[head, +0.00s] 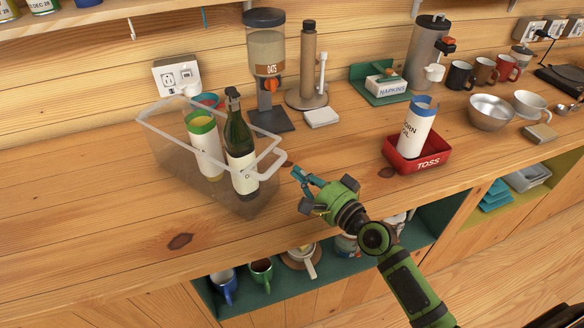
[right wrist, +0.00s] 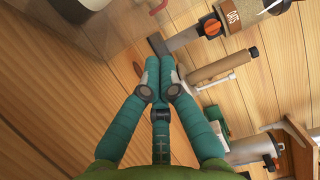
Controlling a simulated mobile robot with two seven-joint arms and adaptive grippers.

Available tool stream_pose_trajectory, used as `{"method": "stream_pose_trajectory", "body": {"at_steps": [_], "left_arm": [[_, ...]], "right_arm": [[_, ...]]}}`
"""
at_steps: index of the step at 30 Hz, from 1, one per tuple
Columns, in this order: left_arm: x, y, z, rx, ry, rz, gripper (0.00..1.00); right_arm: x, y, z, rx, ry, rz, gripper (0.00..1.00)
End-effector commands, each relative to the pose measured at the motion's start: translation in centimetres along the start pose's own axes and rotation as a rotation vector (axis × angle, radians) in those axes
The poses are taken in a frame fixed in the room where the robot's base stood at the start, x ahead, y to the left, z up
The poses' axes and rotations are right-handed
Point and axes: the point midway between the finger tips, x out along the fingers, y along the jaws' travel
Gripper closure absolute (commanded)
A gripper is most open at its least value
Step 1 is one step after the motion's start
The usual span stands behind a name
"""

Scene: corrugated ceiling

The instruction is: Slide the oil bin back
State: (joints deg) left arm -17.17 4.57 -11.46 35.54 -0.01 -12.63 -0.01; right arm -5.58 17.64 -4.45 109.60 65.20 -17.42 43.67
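The oil bin (head: 150,118) is a clear, open-topped bin with a pale rim and a loop handle (head: 275,163) at its front right. Part of the clear bin fills the upper left of the right wrist view (right wrist: 75,35). My left gripper is not in view.
Behind the bin are a wall outlet (head: 178,78) and an oats dispenser (head: 266,60). A red TOSS tray (head: 418,165) holding a white bottle (head: 415,128) stands to the right. Bare counter (head: 90,215) lies left of the bin. Cups sit on the shelf below.

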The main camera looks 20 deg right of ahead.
Motion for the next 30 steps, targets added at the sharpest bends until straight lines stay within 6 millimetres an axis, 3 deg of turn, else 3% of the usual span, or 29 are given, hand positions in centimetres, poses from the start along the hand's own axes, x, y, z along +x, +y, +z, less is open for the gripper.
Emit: {"method": "stream_pose_trajectory", "body": {"at_steps": [6, 20, 30], "left_arm": [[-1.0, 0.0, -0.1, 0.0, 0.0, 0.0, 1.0], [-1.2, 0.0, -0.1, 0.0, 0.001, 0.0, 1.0], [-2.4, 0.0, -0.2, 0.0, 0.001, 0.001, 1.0]], "right_arm": [[1.4, -0.2, 1.4, -0.001, 0.001, -0.001, 1.0], [1.9, -0.2, 1.8, -0.001, 0.002, -0.001, 1.0], [4.5, -0.1, 4.5, -0.001, 0.001, -0.002, 1.0]]}}
